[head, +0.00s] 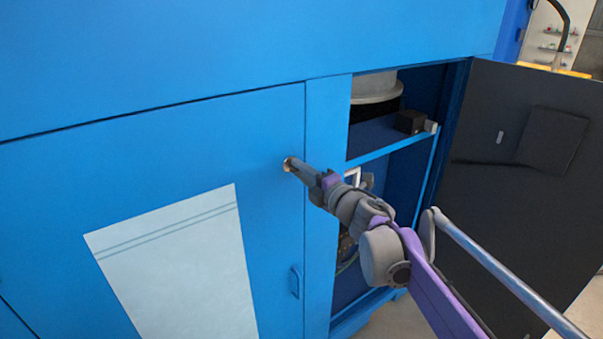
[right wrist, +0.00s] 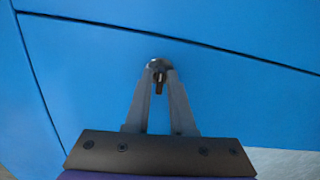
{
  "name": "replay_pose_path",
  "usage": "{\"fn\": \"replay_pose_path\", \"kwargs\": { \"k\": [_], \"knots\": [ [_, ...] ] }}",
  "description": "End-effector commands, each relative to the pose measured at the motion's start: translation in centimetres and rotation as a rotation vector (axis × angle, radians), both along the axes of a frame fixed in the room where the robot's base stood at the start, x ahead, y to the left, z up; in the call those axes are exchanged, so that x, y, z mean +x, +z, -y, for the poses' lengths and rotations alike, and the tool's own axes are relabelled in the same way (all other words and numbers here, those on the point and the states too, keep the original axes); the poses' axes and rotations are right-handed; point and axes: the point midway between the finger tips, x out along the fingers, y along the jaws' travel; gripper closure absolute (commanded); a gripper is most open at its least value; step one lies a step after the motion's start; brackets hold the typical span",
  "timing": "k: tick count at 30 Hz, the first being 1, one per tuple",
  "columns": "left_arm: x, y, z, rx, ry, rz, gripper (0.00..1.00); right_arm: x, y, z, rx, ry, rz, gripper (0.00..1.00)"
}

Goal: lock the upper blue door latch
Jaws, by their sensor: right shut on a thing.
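The upper latch (right wrist: 158,66) is a small round metal piece on the blue door (head: 262,130), near the door's upper right edge. My right gripper (head: 288,164) reaches it from the lower right in the head view. In the right wrist view the two grey fingers (right wrist: 159,74) converge and are shut on the latch, with a short dark pin showing between them. The fingertips hide most of the latch in the head view. The blue door sits flush in its frame. My left gripper is not in view.
A lower blue latch or handle (head: 295,282) sits on the same door. A pale panel (head: 180,265) is on the door's face. To the right the cabinet is open, with a dark door (head: 520,130) swung outward beside my right arm. Shelves and equipment show inside.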

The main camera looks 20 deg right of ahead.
Motion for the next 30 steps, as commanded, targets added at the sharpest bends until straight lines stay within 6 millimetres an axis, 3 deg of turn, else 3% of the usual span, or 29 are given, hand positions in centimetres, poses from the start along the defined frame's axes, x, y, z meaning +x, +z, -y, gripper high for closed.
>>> {"fn": "replay_pose_path", "kwargs": {
  "k": [9, 24, 25, 27, 30],
  "knots": [
    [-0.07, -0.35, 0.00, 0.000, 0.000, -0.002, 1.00, -0.02, -0.08, -0.05, 0.097, 0.001, -0.035, 1.00],
    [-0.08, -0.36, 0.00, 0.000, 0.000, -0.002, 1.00, -0.01, -0.05, -0.06, 0.112, 0.002, -0.041, 1.00],
    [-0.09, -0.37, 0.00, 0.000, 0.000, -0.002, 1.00, -0.01, -0.05, -0.06, 0.112, 0.001, -0.041, 0.74],
    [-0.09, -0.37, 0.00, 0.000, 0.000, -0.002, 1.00, -0.01, -0.05, -0.06, 0.112, 0.001, -0.041, 0.62],
    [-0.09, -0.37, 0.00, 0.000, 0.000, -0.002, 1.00, -0.01, -0.03, -0.05, 0.112, 0.001, -0.041, 0.59]
  ]
}}
